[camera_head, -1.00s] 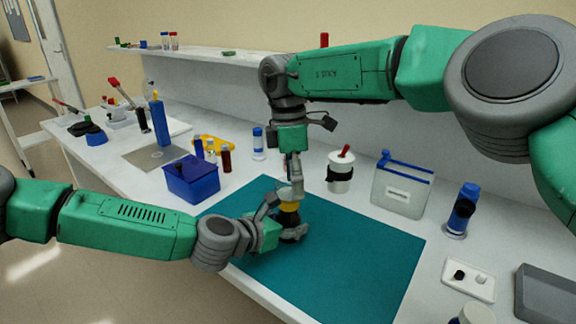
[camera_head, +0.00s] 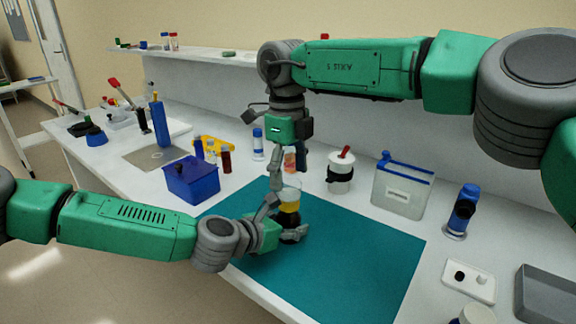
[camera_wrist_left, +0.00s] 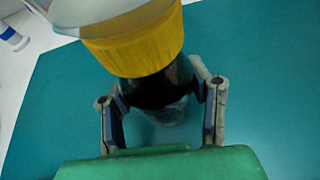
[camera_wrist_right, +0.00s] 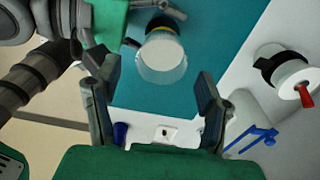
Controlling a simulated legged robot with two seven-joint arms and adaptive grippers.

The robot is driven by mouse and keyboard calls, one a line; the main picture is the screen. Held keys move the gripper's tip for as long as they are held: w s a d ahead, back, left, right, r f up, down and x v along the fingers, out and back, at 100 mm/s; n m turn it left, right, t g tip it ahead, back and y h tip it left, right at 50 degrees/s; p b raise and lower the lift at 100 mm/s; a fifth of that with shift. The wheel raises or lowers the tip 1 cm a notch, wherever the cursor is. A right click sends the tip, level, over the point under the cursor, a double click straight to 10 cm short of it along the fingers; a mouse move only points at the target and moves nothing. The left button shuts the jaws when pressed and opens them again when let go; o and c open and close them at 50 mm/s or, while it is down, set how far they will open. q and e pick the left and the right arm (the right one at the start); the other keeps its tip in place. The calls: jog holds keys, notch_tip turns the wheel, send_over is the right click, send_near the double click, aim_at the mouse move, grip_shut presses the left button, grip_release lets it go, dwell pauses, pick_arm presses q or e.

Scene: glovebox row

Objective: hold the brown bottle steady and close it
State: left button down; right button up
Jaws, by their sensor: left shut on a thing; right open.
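The brown bottle (camera_head: 290,220) stands upright at the left part of the teal mat (camera_head: 355,260). My left gripper (camera_head: 293,236) is shut around its dark body, also seen in the left wrist view (camera_wrist_left: 160,95). A yellow ribbed collar with a clear, pale cup-like top (camera_head: 289,195) sits over the bottle; it fills the upper left wrist view (camera_wrist_left: 135,40). How tightly it sits cannot be told. My right gripper (camera_head: 288,168) is open and empty just above the clear top. In the right wrist view the clear top (camera_wrist_right: 161,58) lies beyond the open fingers (camera_wrist_right: 158,78).
A blue box (camera_head: 192,180) stands left of the mat. A white pot with a red handle (camera_head: 341,172) and a clear box with a blue clip (camera_head: 402,187) stand behind it. A blue-capped bottle (camera_head: 462,210) is at the right. The mat's right half is clear.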

aim_at(288, 199)
pick_arm(q)
jog(key=shift+f, duration=0.15)
pick_arm(e)
jog(key=n, duration=0.4)
jog(key=shift+a+r, duration=0.1)
jog(key=shift+r, duration=0.15)
jog(key=n, duration=0.4)
jog(key=shift+w+r+n, duration=0.15)
jog(key=shift+r+n, duration=0.2)
jog(key=shift+n, duration=0.05)
jog(key=shift+f, duration=0.1)
jog(key=shift+f, duration=3.9)
jog(key=c, duration=1.4)
pick_arm(q)
jog(key=shift+s, duration=0.1)
pick_arm(e)
jog(key=m, duration=0.5)
jog(key=o, duration=1.3)
